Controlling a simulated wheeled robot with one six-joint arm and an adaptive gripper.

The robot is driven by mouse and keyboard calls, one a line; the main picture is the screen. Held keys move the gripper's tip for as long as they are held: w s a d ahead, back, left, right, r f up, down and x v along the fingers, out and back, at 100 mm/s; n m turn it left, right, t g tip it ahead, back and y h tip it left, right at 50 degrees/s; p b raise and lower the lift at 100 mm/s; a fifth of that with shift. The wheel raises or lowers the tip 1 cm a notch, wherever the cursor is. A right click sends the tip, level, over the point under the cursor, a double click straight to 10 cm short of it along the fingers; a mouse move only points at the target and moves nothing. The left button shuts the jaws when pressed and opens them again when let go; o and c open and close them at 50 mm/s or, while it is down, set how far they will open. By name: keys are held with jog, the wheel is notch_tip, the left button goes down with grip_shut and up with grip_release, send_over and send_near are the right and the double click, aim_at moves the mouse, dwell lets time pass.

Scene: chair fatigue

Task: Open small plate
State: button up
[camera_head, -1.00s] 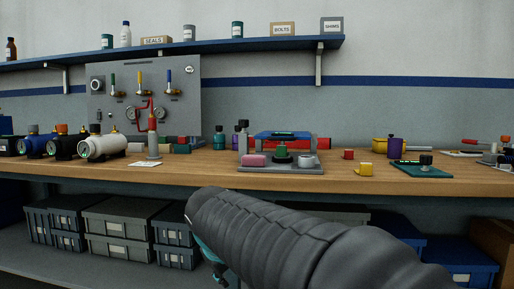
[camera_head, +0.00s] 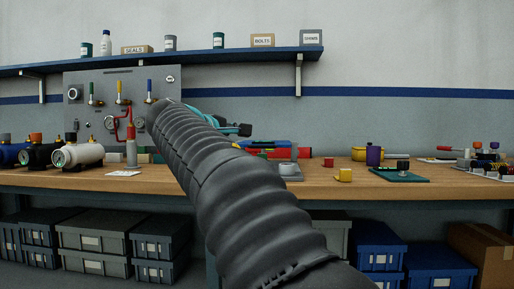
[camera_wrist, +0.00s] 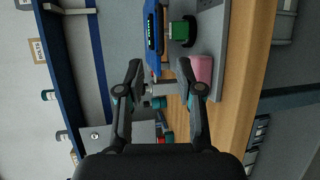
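I cannot tell for sure which thing is the small plate. In the head view my arm hides most of this group; the base's right end (camera_head: 291,177) shows. A flat green plate (camera_head: 400,176) with a black knob lies farther right on the bench. My gripper (camera_wrist: 161,76) is open, its fingers apart with nothing held between them, short of the blue plate. It shows partly in the head view (camera_head: 236,129).
The wooden bench (camera_head: 350,193) stands against the wall. Yellow (camera_head: 343,175) and red (camera_head: 328,162) blocks and a purple container (camera_head: 374,155) stand right of my arm. A gauge panel (camera_head: 85,115) and white cylinder (camera_head: 78,156) are left. A shelf (camera_head: 190,62) runs above.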

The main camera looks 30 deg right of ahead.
aim_at(260, 147)
jog(key=x, duration=1.2)
jog(key=shift+a, duration=0.1)
grip_shut()
